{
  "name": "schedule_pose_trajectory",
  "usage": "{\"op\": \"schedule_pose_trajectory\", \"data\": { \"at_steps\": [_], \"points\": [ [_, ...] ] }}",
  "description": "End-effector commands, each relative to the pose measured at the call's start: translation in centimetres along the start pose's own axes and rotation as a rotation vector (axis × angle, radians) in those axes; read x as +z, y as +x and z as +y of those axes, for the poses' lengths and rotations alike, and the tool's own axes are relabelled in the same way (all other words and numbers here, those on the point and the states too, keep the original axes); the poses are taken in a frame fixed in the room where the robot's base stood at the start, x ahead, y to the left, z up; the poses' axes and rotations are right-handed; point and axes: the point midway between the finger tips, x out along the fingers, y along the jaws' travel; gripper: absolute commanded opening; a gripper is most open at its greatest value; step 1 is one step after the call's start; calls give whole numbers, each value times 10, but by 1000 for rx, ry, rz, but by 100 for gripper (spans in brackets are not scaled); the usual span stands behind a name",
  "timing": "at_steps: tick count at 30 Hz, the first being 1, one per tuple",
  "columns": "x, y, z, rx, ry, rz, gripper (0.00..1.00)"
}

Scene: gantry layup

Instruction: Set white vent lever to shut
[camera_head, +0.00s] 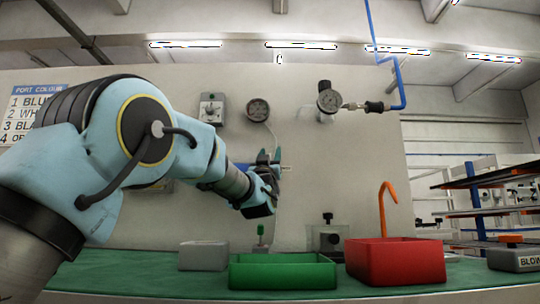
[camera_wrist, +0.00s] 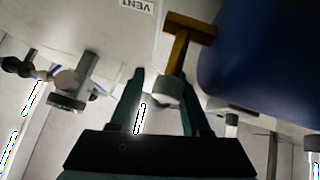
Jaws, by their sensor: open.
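My gripper (camera_head: 269,157) is raised in front of the pale wall panel in the head view, with its fingers pointing up. In the wrist view my gripper (camera_wrist: 162,80) is open. A brass T-shaped fitting (camera_wrist: 186,42) comes off the panel, with a pale rounded end (camera_wrist: 167,93) that appears between the fingers, closer to the right one. I cannot tell whether it touches. I cannot tell for certain that this is the white vent lever. An upside-down VENT label (camera_wrist: 137,5) is on the panel above. In the head view my gripper and arm hide this spot.
A large dark blue shape (camera_wrist: 265,60) fills the wrist view's right side, close to the right finger. A green tray (camera_head: 282,286), a red bin (camera_head: 395,265) and an orange hook (camera_head: 383,205) are below.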

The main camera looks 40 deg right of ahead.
Motion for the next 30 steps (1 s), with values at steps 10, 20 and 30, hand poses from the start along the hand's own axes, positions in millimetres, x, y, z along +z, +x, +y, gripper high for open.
{"op": "schedule_pose_trajectory", "data": {
  "at_steps": [10, 20, 30],
  "points": [
    [1, -16, 0, 0, 0, -2, 47],
    [-25, -75, 1, 1, -2, 1, 47],
    [-70, -125, 4, 0, -1, 0, 47]
  ]
}}
